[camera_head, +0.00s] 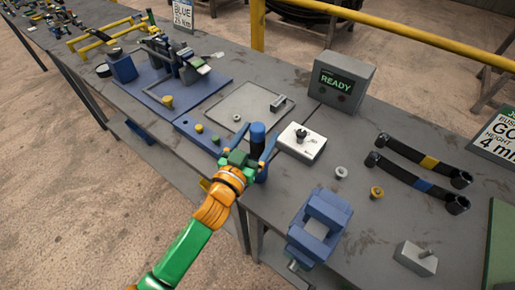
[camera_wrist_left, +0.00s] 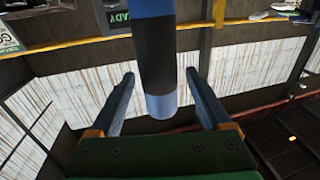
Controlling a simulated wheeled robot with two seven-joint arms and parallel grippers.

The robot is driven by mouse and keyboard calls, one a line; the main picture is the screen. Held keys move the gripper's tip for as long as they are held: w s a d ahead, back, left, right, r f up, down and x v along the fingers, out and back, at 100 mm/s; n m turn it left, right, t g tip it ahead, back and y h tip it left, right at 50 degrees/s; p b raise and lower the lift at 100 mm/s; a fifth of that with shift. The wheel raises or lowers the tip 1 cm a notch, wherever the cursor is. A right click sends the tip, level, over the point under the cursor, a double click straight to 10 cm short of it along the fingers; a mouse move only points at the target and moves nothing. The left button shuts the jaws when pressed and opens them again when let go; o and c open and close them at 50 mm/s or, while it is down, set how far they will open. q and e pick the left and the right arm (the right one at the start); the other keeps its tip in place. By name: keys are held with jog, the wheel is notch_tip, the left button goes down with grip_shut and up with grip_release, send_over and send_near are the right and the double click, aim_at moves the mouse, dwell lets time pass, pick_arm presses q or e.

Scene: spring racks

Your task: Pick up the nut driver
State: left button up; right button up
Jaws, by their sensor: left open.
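The nut driver appears to be the upright cylinder with blue ends and a black middle (camera_head: 258,134), at the front edge of the bench. In the left wrist view its handle (camera_wrist_left: 155,50) shows between my two fingers, with gaps on both sides. My left gripper (camera_head: 245,148) is open, with one finger to each side of the driver; no firm contact shows. The fingers also show in the wrist view (camera_wrist_left: 160,75). The gripper hides part of the driver's surroundings in the head view. My right gripper is not in view.
A white box with a dark knob (camera_head: 302,145) stands close right of the driver. A blue vise (camera_head: 320,222) is nearer right. A grey plate (camera_head: 245,108) and a blue strip (camera_head: 197,135) lie left.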

pick_arm(q)
jog(key=shift+s, duration=0.15)
grip_shut()
jog(key=shift+r, duration=0.1)
